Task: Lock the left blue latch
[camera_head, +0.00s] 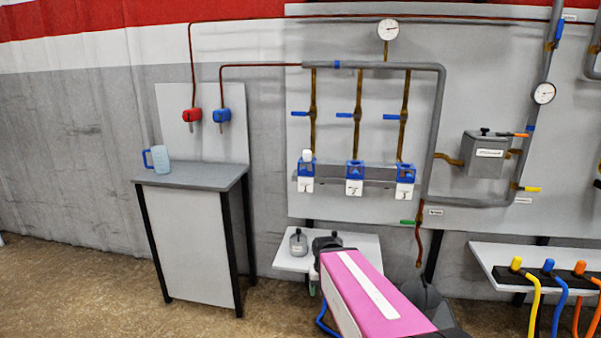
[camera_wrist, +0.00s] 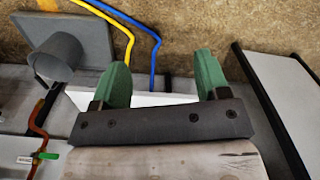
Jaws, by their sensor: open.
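In the head view, three blue-and-white units sit in a row on the grey wall panel. The left one has a blue latch part (camera_head: 308,172) around its top, with a white piece standing on top and a white labelled front below. The middle blue latch (camera_head: 355,168) and right blue latch (camera_head: 406,172) show no such white piece. I cannot tell the left latch's exact position at this size. My gripper (camera_wrist: 165,78) shows in the wrist view with two green fingers wide apart and nothing between them. No blue latch shows in the wrist view.
Three blue-handled valves (camera_head: 357,114) are on pipes above the units. A grey-topped table (camera_head: 195,180) with a blue mug (camera_head: 157,158) is at left. Hoses hang from the right shelf (camera_head: 500,252).

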